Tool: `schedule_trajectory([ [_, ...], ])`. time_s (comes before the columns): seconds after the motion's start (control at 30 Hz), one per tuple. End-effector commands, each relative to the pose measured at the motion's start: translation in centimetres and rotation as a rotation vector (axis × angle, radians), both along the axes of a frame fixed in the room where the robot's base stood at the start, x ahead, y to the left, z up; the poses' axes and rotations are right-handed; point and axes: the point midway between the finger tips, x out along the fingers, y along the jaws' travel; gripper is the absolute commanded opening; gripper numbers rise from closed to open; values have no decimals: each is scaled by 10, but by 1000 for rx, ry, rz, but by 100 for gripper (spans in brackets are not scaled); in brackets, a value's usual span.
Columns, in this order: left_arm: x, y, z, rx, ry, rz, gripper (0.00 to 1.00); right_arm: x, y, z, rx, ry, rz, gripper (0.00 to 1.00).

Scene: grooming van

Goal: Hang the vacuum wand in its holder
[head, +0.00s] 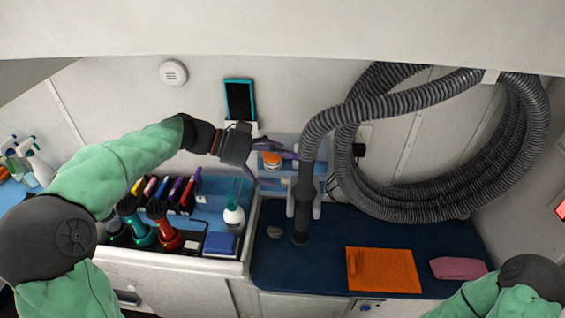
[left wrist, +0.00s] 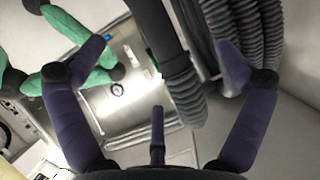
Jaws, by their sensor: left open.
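The vacuum wand (head: 303,195) is a dark upright tube below the ribbed grey hose, its lower end just above or on the blue counter. Pale prongs of a wall holder (head: 317,211) show on both sides of it; I cannot tell whether it is seated between them. My left gripper (head: 277,167) is open and empty, left of the wand, fingers pointing toward it. In the left wrist view, a dark tube with a ribbed end (left wrist: 183,88) lies beyond and between the spread fingers (left wrist: 165,50). My right gripper is out of view.
The hose (head: 420,205) hangs in large coils on the wall. An orange clipboard (head: 383,270) and a pink block (head: 458,268) lie on the blue counter (head: 320,255).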

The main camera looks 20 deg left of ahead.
Motion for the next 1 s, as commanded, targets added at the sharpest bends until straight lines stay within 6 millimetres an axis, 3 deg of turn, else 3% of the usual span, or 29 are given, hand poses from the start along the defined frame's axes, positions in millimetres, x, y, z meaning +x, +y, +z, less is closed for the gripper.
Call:
schedule_trajectory([
  [1.0, -15, 37, 17, -1, 0, 0, 100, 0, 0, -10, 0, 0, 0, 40],
])
